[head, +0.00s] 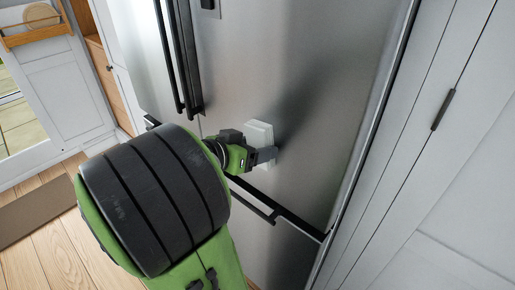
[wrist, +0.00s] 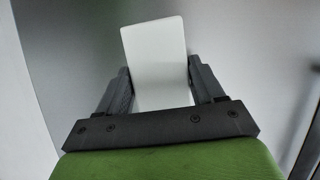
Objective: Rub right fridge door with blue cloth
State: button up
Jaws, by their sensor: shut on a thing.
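My gripper (head: 262,156) is shut on a pale, whitish block-shaped cloth (head: 259,133); no blue shows on it in either view. In the wrist view the cloth (wrist: 157,60) stands between the two dark fingers (wrist: 162,85). The right fridge door (head: 310,80) is brushed steel and closed. The cloth is at the lower left part of this door, close against its surface; I cannot tell for sure whether it touches. My arm hides part of the fridge's lower left.
Black vertical handles (head: 188,60) stand out left of the cloth. A lower drawer handle (head: 255,202) juts out below my gripper. White cabinets (head: 440,150) line the right side. Wooden floor (head: 60,250) is open at the lower left.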

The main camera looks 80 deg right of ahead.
aim_at(228, 125)
jog(key=shift+w+d+p, duration=0.35)
jog(key=shift+w+d, duration=0.6)
jog(key=shift+w, duration=0.9)
jog(key=shift+w+d+p, duration=0.4)
jog(key=shift+w+d, duration=0.5)
jog(key=shift+w, duration=0.95)
jog(key=shift+w+d+p, duration=0.35)
jog(key=shift+w+d, duration=0.6)
jog(key=shift+w, duration=0.9)
jog(key=w+a, duration=0.2)
jog(key=a, duration=0.3)
jog(key=shift+w+a, duration=0.2)
jog(key=shift+w, duration=0.15)
jog(key=a, duration=0.1)
jog(key=w+a, duration=0.1)
jog(key=shift+w+a, duration=0.15)
jog(key=shift+a, duration=0.2)
